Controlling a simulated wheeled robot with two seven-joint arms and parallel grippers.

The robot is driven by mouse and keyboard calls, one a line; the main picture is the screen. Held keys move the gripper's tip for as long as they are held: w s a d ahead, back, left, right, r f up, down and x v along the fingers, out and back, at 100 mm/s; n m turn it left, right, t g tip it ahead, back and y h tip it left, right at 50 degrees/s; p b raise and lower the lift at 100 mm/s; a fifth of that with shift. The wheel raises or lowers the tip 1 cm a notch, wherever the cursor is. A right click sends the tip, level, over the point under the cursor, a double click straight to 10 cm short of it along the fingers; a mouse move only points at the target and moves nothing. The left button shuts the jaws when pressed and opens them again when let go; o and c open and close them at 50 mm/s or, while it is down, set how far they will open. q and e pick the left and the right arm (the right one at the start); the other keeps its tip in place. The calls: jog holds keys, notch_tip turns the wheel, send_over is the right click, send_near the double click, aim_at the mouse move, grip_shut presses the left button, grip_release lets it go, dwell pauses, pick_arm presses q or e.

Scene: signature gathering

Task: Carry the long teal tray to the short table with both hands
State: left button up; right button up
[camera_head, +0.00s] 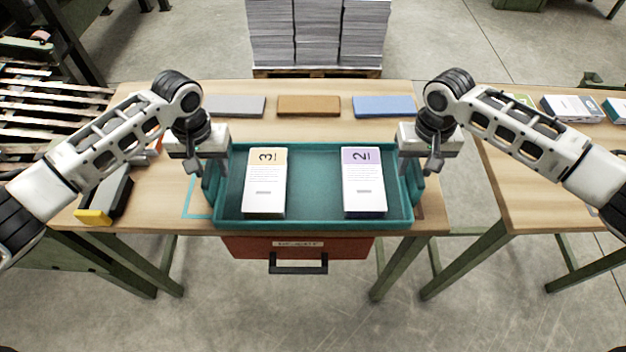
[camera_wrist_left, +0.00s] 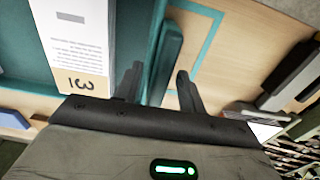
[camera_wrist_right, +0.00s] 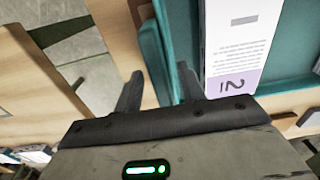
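The long teal tray (camera_head: 315,222) lies on the wooden table, close to its front edge. It holds a paper stack marked 3 (camera_head: 265,183) at left and a stack marked 2 (camera_head: 362,182) at right. My left gripper (camera_head: 195,170) is at the tray's left end; in the left wrist view its open fingers (camera_wrist_left: 160,82) stand on either side of the teal end handle (camera_wrist_left: 166,58). My right gripper (camera_head: 432,168) is at the right end; in the right wrist view its open fingers (camera_wrist_right: 159,88) straddle the handle there (camera_wrist_right: 152,50). Contact with the handles cannot be told.
The table (camera_head: 335,125) also bears grey (camera_head: 236,106), brown (camera_head: 309,106) and blue (camera_head: 384,106) flat pieces behind the tray, and a black-and-yellow item (camera_head: 105,200) at left. A red drawer (camera_head: 300,247) hangs below. A second table (camera_head: 530,190) stands right, across a gap.

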pick_arm(q)
jog(key=shift+f, duration=0.7)
pick_arm(e)
jog(key=shift+f, duration=0.7)
pick_arm(q)
grip_shut()
pick_arm(e)
grip_shut()
pick_arm(q)
jog(key=shift+a+r, duration=0.15)
jog(key=shift+r, duration=0.1)
pick_arm(e)
jog(key=shift+w+d+r, duration=0.1)
jog(key=shift+r, duration=0.15)
